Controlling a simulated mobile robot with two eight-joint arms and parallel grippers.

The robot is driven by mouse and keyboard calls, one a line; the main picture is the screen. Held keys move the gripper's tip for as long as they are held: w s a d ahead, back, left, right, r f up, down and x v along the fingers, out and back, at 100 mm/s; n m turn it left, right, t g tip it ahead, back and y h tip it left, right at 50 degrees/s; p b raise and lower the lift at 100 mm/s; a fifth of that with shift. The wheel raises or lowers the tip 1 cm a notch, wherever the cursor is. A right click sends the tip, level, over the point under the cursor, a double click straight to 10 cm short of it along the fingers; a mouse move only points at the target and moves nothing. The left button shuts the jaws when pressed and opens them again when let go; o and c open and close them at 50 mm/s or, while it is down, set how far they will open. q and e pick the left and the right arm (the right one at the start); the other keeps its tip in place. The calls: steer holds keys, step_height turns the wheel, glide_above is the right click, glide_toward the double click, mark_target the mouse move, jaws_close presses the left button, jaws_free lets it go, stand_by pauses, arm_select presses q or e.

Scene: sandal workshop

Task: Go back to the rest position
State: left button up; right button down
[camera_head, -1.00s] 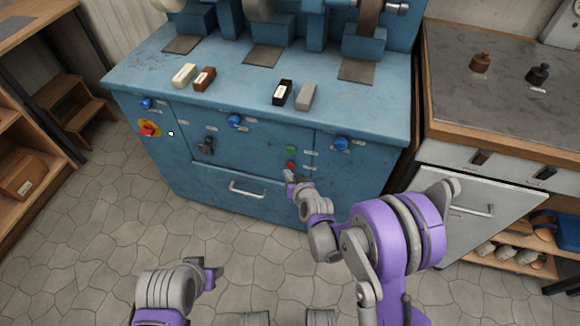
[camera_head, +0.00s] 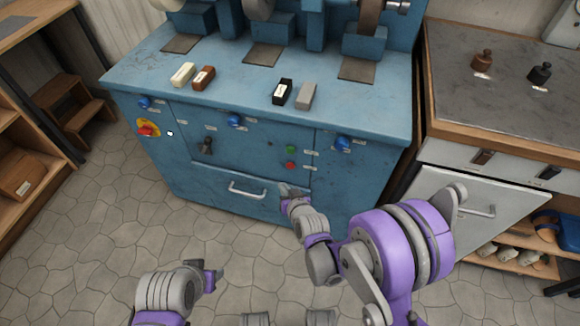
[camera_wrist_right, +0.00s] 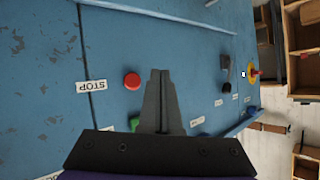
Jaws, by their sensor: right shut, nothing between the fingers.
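My right gripper (camera_head: 287,190) is in front of the blue machine cabinet (camera_head: 350,185), below the green button (camera_head: 290,149) and the red button (camera_head: 290,165). In the right wrist view my right gripper (camera_wrist_right: 160,75) has its fingers together with nothing between them. The red button (camera_wrist_right: 132,81) shows there beside the fingertips, next to a STOP label. The green button is mostly hidden behind the gripper in that view. My left gripper (camera_head: 217,278) is low at the left over the tiled floor; whether its fingers are open is not clear.
Several blocks, including a black one (camera_head: 282,92), lie on the machine's top. A drawer handle (camera_head: 247,190) is left of my right gripper. A workbench with a white door (camera_head: 455,200) stands at the right and wooden shelves (camera_head: 25,180) at the left. The tiled floor between is clear.

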stand_by(0.8)
steer(key=s+d+r+g+h, duration=0.2)
steer(key=s+d+r+g, duration=0.1)
steer(key=s+d+r, duration=0.65)
steer(key=s+d+r+m+g+h, duration=0.15)
steer(key=s+d, duration=0.25)
steer(key=s, duration=0.5)
steer(key=s+d+g+h, duration=0.1)
steer(key=s+d+g, duration=0.25)
steer(key=s, duration=0.65)
arm_select(q)
step_height(320, 180, up, 20)
steer(key=w+p, duration=0.2)
steer(key=p, duration=1.5)
steer(key=shift+t+p, duration=0.4)
arm_select(e)
step_height(320, 180, up, 20)
steer(key=w+t, duration=0.1)
steer(key=shift+w+d+t, duration=0.35)
steer(key=shift+w+t, duration=0.05)
arm_select(q)
steer(key=shift+s, duration=0.2)
arm_select(e)
steer(key=shift+s+f, duration=0.1)
steer(key=shift+s, duration=0.05)
arm_select(q)
steer(key=shift+w, duration=0.1)
